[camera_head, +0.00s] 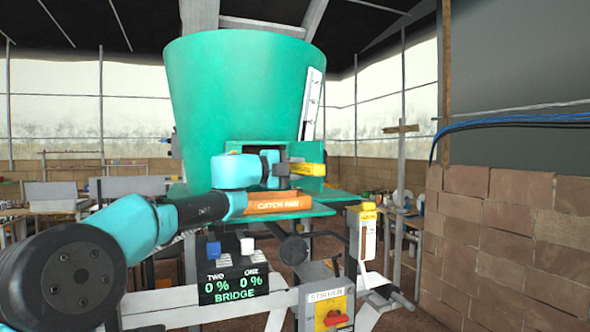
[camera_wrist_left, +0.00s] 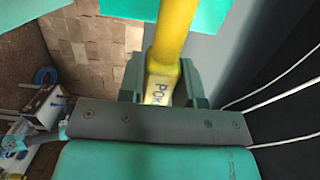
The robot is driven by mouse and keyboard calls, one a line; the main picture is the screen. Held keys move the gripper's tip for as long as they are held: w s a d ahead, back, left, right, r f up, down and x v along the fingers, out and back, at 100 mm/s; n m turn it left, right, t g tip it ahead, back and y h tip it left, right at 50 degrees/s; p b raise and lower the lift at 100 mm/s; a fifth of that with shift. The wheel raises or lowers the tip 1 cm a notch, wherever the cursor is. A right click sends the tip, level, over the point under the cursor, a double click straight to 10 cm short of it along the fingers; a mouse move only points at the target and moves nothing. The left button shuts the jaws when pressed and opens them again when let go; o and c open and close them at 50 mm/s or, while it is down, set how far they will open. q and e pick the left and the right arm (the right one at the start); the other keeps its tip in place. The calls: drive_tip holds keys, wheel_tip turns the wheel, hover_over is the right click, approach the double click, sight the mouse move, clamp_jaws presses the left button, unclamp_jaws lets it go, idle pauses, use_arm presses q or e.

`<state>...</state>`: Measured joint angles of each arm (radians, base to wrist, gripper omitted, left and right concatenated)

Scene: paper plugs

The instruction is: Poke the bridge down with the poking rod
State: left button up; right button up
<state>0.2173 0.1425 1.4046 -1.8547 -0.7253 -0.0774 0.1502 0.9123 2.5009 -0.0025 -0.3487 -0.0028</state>
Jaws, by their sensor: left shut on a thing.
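My left gripper (camera_head: 284,169) is in front of the big teal hopper (camera_head: 230,85), by the dark opening (camera_head: 246,149) low in its front. It is shut on a yellow poking rod (camera_head: 308,169), whose visible end points right in the head view. In the left wrist view, the rod (camera_wrist_left: 172,35) sits between the fingers and runs up out of frame, with partly hidden lettering on it. The display (camera_head: 233,287) reads TWO 0 %, ONE 0 %, BRIDGE. The bridge itself is not visible; the hopper's inside is hidden. My right gripper is not in view.
An orange part marked CATCH PAN (camera_head: 279,202) lies just below my gripper. A block wall (camera_head: 510,235) is at the right. Open space lies right of the rod.

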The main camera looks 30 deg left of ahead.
sight(301, 169)
use_arm(q)
drive_tip(key=shift+s+d, duration=0.35)
drive_tip(key=shift+d, duration=0.3)
drive_tip(key=shift+s+d, duration=0.35)
drive_tip(key=shift+d, duration=0.25)
drive_tip(key=shift+s+d, duration=0.35)
drive_tip(key=shift+d, duration=0.3)
drive_tip(key=shift+w+a, duration=0.4)
drive_tip(key=shift+a, duration=0.3)
drive_tip(key=shift+w+a, duration=0.35)
drive_tip(key=shift+a, duration=0.4)
drive_tip(key=shift+w+a, duration=0.4)
drive_tip(key=shift+a, duration=0.3)
drive_tip(key=shift+d, duration=0.1)
drive_tip(key=shift+s+d, duration=0.4)
drive_tip(key=shift+d, duration=0.3)
drive_tip(key=shift+s+d, duration=0.35)
drive_tip(key=shift+d, duration=0.3)
drive_tip(key=shift+s+d, duration=0.4)
drive_tip(key=shift+d, duration=0.3)
drive_tip(key=shift+w+a, duration=0.4)
drive_tip(key=shift+a, duration=0.3)
drive_tip(key=shift+w+a, duration=0.35)
drive_tip(key=shift+a, duration=0.4)
drive_tip(key=shift+w+a, duration=0.4)
drive_tip(key=shift+a, duration=0.3)
drive_tip(key=shift+d, duration=0.1)
